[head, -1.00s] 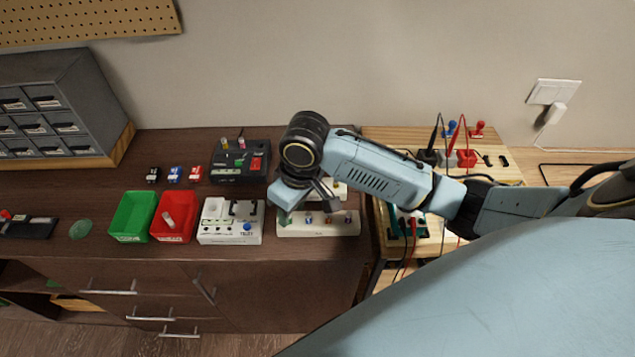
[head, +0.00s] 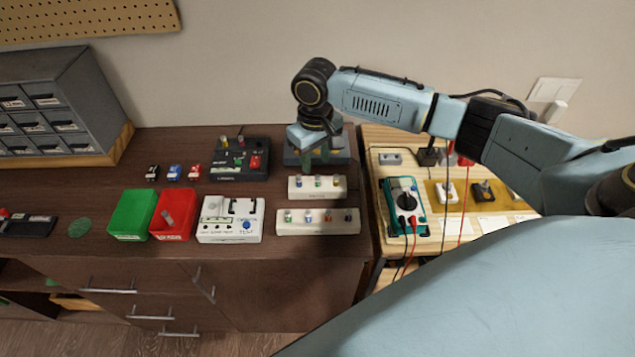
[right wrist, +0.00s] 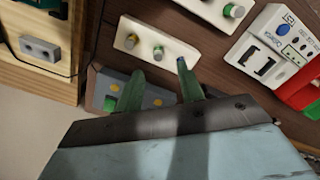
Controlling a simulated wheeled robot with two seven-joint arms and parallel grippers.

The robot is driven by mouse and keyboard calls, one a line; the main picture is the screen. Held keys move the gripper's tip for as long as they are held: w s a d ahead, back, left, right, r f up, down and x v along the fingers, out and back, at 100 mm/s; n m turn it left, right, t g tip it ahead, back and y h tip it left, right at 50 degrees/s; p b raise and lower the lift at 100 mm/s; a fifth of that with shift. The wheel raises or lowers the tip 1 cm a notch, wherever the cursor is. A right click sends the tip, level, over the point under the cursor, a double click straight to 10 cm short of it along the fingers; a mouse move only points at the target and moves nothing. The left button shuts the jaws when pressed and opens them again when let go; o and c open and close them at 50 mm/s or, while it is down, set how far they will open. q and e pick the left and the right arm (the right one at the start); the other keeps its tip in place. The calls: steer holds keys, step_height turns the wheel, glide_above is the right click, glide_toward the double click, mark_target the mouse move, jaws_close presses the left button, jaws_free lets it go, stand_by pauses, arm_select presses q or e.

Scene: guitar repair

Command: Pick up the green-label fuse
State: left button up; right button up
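Several small fuses stand in a short white rack (head: 317,194). The middle one, a green-label fuse (head: 318,181), also shows in the right wrist view (right wrist: 158,52), with a yellow-label fuse (right wrist: 131,40) beside it. My right gripper (head: 317,159) hangs just behind this rack, over a dark grey block (head: 342,157). In the right wrist view its green fingers (right wrist: 160,70) are apart with nothing seen between their tips, and the green-label fuse shows just beyond the gap. The right finger partly hides the end of the rack. My left gripper is not in view.
A longer white rack (head: 320,229) with several fuses stands in front. A white tester (head: 230,233), a red bin (head: 173,230) and a green bin (head: 132,218) are to its left. A black device (head: 240,171) stands behind the tester. A multimeter (head: 404,222) lies on the wooden table at right.

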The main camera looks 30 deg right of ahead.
mark_target(318, 176)
step_height(318, 176, down, 6)
steer(key=shift+s+d+r, duration=0.1)
steer(key=shift+s+d, duration=0.05)
stand_by(0.3)
jaws_close()
